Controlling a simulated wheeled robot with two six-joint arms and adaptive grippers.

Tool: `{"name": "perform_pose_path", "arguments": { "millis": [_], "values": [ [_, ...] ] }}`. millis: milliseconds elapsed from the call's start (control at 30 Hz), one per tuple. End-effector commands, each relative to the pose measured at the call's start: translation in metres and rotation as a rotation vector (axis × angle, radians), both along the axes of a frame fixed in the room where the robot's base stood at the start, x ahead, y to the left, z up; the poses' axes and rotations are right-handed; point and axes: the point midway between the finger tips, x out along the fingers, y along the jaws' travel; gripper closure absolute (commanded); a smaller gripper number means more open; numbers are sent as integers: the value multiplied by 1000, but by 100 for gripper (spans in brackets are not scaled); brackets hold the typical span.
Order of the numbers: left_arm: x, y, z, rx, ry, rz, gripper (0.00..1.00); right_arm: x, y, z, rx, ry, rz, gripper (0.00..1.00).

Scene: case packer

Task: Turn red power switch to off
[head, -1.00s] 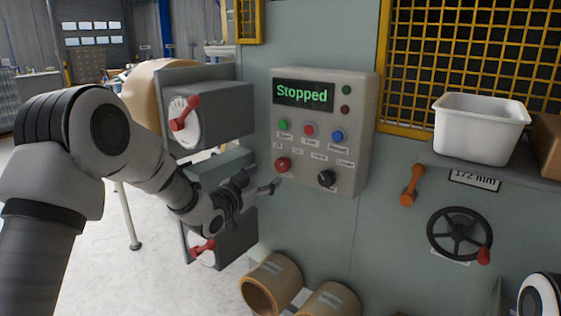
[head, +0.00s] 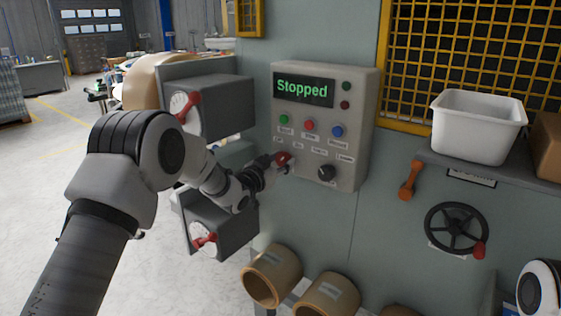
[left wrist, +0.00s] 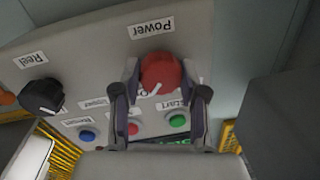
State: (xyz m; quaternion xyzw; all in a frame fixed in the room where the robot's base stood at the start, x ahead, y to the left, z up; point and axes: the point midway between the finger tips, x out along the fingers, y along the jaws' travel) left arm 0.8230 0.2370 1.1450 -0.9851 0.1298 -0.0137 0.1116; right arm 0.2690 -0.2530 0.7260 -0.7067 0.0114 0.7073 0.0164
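The red power switch (head: 283,158) is a round knob at the lower left of the grey control panel (head: 357,130). In the left wrist view the red knob (left wrist: 160,74) sits beside a "Power" label, with a white pointer mark on its face. My left gripper (head: 277,162) is at the knob. In the left wrist view its fingers (left wrist: 160,82) stand on either side of the knob, close to its edges; firm contact is not visible. The panel display (head: 303,91) reads "Stopped". My right gripper is not visible.
Green, red and blue buttons (head: 338,131) sit above the knob, and a black knob (head: 326,173) is to its right. Two grey boxes with red-handled dials (head: 203,241) stand left of the panel. A white bin (head: 478,124) and a handwheel (head: 456,228) are at right.

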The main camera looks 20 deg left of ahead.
Motion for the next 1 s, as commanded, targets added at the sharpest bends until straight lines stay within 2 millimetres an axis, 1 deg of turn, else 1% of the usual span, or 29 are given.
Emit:
{"name": "perform_pose_path", "arguments": {
  "millis": [267,467,667,1000],
  "values": [
    [0,0,2,-14,3,0,92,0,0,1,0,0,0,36],
    [0,0,3,-73,24,-1,92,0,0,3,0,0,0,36],
    [0,0,4,-194,67,-1,92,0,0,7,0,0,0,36],
    [1,1,6,-488,172,0,92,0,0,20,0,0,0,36]
  ]
}}
